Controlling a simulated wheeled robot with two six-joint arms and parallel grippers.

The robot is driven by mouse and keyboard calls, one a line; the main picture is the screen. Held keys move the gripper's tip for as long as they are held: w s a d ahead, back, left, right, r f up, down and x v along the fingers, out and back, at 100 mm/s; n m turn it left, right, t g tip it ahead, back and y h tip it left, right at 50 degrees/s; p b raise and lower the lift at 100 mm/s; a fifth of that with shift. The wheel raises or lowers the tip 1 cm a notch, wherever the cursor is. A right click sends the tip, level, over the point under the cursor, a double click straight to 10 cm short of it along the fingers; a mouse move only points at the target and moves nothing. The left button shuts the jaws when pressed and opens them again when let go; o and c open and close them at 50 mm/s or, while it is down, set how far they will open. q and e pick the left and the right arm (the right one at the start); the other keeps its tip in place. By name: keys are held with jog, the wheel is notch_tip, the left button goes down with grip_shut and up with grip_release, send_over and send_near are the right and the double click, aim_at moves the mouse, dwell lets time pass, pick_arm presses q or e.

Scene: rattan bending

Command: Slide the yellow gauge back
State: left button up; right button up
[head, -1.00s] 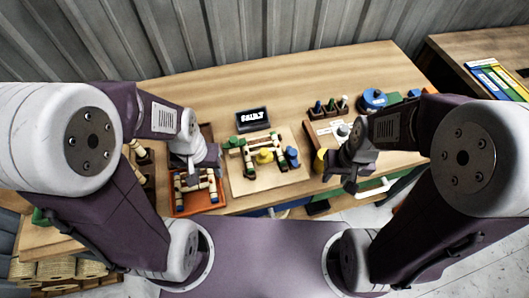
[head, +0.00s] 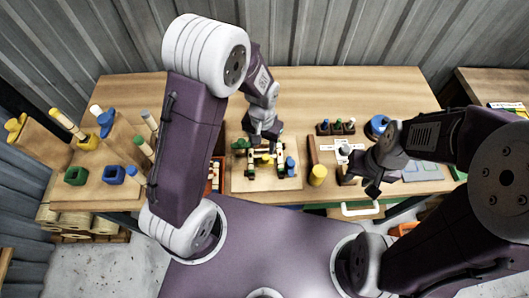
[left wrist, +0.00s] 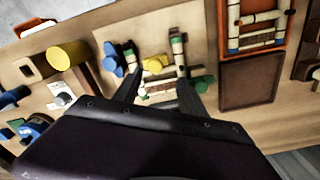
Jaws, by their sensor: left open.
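The yellow gauge (head: 264,159) sits on the light wooden board (head: 240,184), between the pale sticks of a small jig with green and blue parts. In the left wrist view the gauge (left wrist: 155,64) lies just beyond my left fingertips. My left gripper (head: 262,134) is over the far side of the jig and partly hides it. In the left wrist view its fingers (left wrist: 158,92) are spread apart, one towards each side of the jig, and nothing is held. My right gripper (head: 368,186) hangs near the table's front edge, apart from the jig; its jaw gap is unclear.
An orange tray (left wrist: 283,42) with sticks is on the board's other side. A small rack (head: 336,128) stands behind. Wooden stands with coloured pegs (head: 117,137) fill the left. The table's back is clear.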

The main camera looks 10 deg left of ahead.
aim_at(266, 156)
pick_arm(q)
jog(key=f, duration=0.2)
jog(key=d+f, duration=0.1)
jog(key=w+f, duration=0.1)
jog(key=f, duration=0.1)
jog(key=shift+d+f+p, duration=0.35)
jog(key=shift+p, duration=0.05)
jog(key=shift+s+a+f, duration=0.15)
jog(key=shift+f, duration=0.8)
jog(key=shift+s+a+f, duration=0.15)
jog(key=shift+a+f, duration=0.15)
jog(key=shift+d, duration=0.15)
jog(key=shift+c, duration=1)
jog(key=shift+d, duration=0.15)
jog(key=c, duration=0.5)
grip_shut()
pick_arm(e)
jog(key=shift+w+d+r, duration=0.35)
jog(key=shift+d+r, duration=0.05)
jog(key=shift+d, duration=0.25)
